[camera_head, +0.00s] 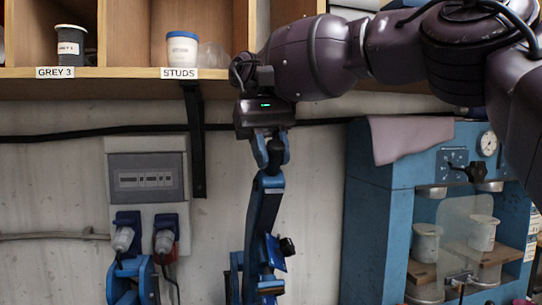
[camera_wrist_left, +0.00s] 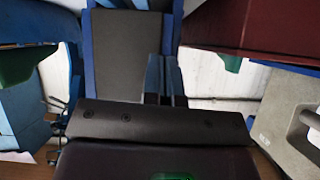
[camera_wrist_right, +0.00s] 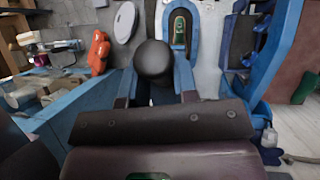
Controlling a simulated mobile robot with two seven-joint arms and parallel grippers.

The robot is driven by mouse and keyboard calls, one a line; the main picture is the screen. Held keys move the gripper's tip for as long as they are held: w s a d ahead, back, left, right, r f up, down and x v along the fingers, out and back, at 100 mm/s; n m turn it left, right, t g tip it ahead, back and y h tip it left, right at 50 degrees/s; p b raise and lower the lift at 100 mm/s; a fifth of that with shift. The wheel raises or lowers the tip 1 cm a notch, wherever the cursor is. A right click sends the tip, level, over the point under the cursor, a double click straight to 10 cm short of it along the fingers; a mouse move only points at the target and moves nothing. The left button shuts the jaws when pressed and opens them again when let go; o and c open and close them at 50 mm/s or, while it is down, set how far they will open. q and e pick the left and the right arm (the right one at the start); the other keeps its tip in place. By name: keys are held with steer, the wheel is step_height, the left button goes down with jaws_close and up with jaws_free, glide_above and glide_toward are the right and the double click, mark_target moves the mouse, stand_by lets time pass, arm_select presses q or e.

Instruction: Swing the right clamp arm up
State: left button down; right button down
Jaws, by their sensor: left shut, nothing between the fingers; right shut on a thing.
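The blue clamp arm (camera_head: 262,215) stands nearly upright in the middle of the head view, its lower end cut off by the frame's bottom edge. My right gripper (camera_head: 269,148) points down at its top and is shut on its dark round knob (camera_wrist_right: 155,60), which shows between the fingers in the right wrist view. The knob is mostly hidden by the fingers in the head view. My left gripper (camera_wrist_left: 161,78) shows only in the left wrist view, with its fingers together and nothing between them, in front of a dark panel (camera_wrist_left: 122,55) with blue edges.
A blue press (camera_head: 375,220) with a pink cloth (camera_head: 408,137) and white cups stands right of the clamp arm. A socket box (camera_head: 147,178) hangs on the wall at left, with blue curved parts (camera_head: 130,280) below. A wooden shelf (camera_head: 120,73) runs above.

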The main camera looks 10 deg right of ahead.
steer(key=c, duration=0.9)
jaws_free()
steer(key=shift+s, duration=0.1)
steer(key=shift+f, duration=0.15)
